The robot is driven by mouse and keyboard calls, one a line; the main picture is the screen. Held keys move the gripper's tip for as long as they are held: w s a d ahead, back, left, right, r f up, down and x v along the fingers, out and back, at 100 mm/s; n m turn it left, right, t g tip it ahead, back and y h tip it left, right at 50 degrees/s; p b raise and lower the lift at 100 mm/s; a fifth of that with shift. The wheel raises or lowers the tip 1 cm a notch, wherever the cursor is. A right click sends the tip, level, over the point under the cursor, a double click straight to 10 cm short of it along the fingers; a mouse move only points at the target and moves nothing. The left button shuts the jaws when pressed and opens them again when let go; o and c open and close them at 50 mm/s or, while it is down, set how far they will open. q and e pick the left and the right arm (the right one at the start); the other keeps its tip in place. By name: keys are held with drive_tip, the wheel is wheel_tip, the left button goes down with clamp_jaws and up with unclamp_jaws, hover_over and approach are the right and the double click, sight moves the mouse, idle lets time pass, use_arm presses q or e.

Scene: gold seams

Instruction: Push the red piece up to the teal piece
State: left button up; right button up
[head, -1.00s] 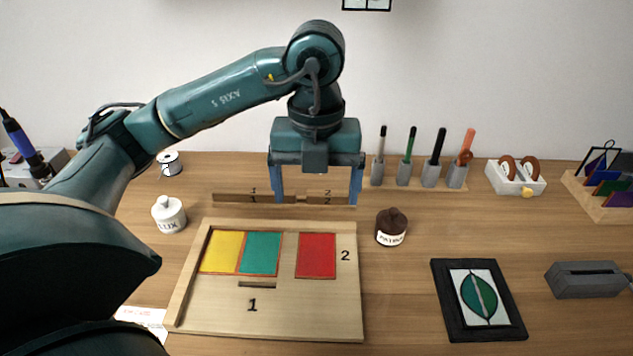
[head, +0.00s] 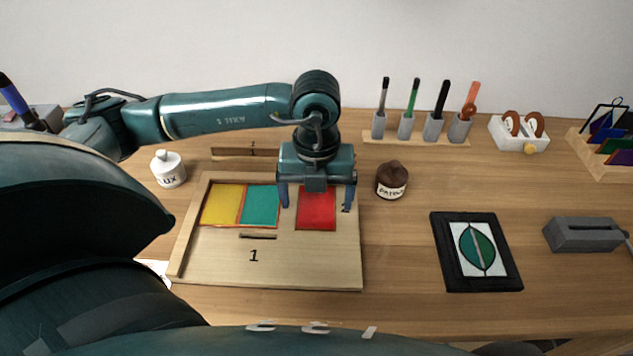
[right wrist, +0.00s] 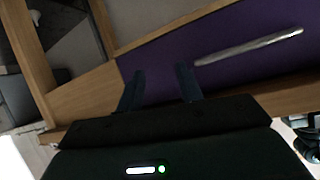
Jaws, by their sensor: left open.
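The red piece (head: 316,211) lies flat on the wooden board (head: 310,265), a bare gap to the right of the teal piece (head: 261,206). The teal piece lies against a yellow piece (head: 222,204) at the board's left rail. My left gripper (head: 316,199) is open, its blue fingers on the left and right sides of the red piece near its far part; it partly covers that piece. I cannot tell whether the fingertips touch the board. My right gripper (right wrist: 160,88) shows in the right wrist view with its dark fingers apart and nothing between them.
A brown bottle (head: 391,180) stands close to the board's right, a white FLUX jar (head: 168,169) at its left. A pen rack (head: 417,137) is behind. A black-framed leaf panel (head: 475,251) lies to the right. The right wrist view shows a purple surface (right wrist: 225,45) with wooden edges.

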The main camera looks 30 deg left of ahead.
use_arm(q)
drive_tip(key=shift+c, duration=0.4)
drive_tip(key=c, duration=1)
drive_tip(key=shift+a, duration=0.1)
